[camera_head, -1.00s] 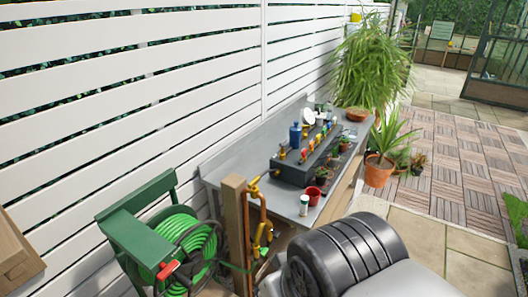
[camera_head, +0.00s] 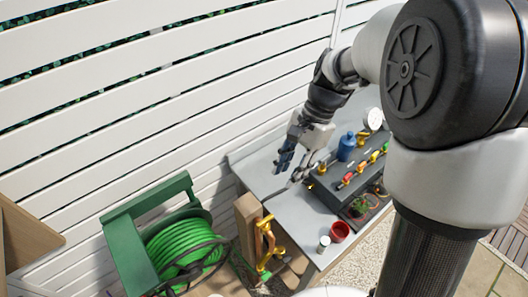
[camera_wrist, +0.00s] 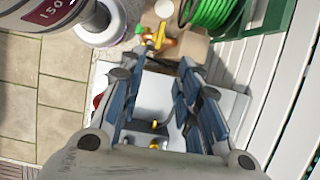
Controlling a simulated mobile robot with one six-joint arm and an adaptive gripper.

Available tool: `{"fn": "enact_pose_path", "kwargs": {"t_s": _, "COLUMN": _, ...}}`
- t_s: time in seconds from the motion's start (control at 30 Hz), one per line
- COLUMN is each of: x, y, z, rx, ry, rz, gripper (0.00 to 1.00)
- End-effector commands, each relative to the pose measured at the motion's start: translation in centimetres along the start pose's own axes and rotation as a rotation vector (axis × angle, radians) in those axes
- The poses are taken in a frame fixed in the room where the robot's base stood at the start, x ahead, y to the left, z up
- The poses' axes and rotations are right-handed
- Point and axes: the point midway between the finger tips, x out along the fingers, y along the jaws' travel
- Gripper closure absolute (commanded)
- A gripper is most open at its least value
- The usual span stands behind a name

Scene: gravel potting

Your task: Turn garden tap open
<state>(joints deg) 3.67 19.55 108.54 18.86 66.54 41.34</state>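The garden tap (camera_head: 266,262) is yellow-orange brass on a copper pipe at the wooden post (camera_head: 247,224), in front of the bench's near end. In the wrist view a yellow tap handle (camera_wrist: 160,40) shows at the top, just beyond the fingertips. My gripper (camera_head: 291,172) hangs over the near end of the bench, above and behind the post in the head view. Its blue-padded fingers (camera_wrist: 158,66) are spread apart with nothing between them. The gripper does not touch the tap. Whether the tap is open or closed I cannot tell.
A green hose reel (camera_head: 150,245) stands left of the post. The grey bench (camera_head: 285,210) holds a dark stepped rack (camera_head: 330,185), a blue bottle (camera_head: 346,146), a red pot (camera_head: 340,231) and a small white-and-green can (camera_head: 323,243). A white slatted fence (camera_head: 130,120) runs behind.

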Motion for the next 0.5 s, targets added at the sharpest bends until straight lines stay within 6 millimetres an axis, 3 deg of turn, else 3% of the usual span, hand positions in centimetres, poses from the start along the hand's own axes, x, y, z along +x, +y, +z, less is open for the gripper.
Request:
{"fn": "enact_pose_path", "kwargs": {"t_s": 0.17, "x": 1.2, "y": -0.3, "z": -0.2, "rx": 0.025, "ry": -0.017, "rz": 0.008, "gripper": 0.69}}
{"fn": "enact_pose_path", "kwargs": {"t_s": 0.5, "x": 8.1, "y": -0.2, "z": -0.1, "rx": 0.021, "ry": -0.016, "rz": 0.010, "gripper": 0.69}}
